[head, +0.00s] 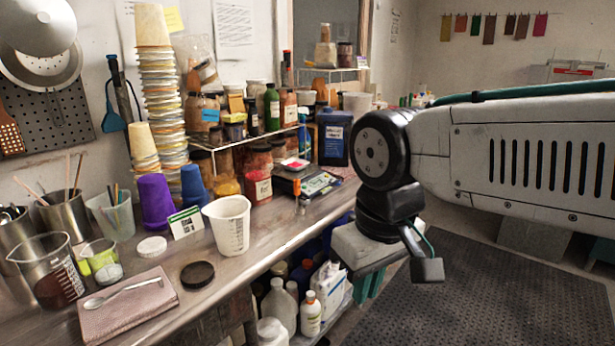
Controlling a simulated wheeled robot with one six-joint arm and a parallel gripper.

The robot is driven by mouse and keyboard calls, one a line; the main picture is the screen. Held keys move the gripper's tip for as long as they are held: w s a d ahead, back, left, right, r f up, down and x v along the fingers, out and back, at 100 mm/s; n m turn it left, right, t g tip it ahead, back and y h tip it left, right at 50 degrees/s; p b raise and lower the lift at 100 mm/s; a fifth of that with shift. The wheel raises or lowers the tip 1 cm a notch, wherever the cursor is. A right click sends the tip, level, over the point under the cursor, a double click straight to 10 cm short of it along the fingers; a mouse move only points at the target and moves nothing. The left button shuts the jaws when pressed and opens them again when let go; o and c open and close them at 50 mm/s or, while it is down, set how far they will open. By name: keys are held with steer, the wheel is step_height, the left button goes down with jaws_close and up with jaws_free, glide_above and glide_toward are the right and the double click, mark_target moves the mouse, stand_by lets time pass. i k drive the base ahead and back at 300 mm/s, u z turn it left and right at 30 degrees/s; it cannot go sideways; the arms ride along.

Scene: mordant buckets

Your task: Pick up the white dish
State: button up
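A small round white piece, which looks like the white dish or a lid (152,247), lies on the workbench (255,255) left of a white measuring cup. A smaller pale round piece (109,273) lies nearer, beside the glass beaker; I cannot tell if it is a dish or a lid. My arm comes in from the right, and my gripper (427,268) hangs at its end, right of the bench's edge and well away from both pieces. Only a dark finger-like part of it shows clearly, so its opening cannot be made out.
Near the white piece stand a white measuring cup (228,226), a purple cup (155,202), a green-and-white card (186,222) and a black lid (197,274). A spoon (122,294) lies on a pinkish book (128,312). Bottles and jars crowd the back. Dark matting (490,295) covers open floor.

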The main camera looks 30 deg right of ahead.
mark_target(293, 164)
steer(key=k, duration=0.7)
steer(key=z, duration=0.9)
steer(key=i, duration=0.6)
steer(key=z, duration=0.7)
steer(key=i, duration=0.75)
steer(key=u, duration=0.65)
steer(key=i, duration=0.6)
steer(key=u, duration=0.95)
steer(key=i, duration=0.3)
steer(key=u, duration=0.05)
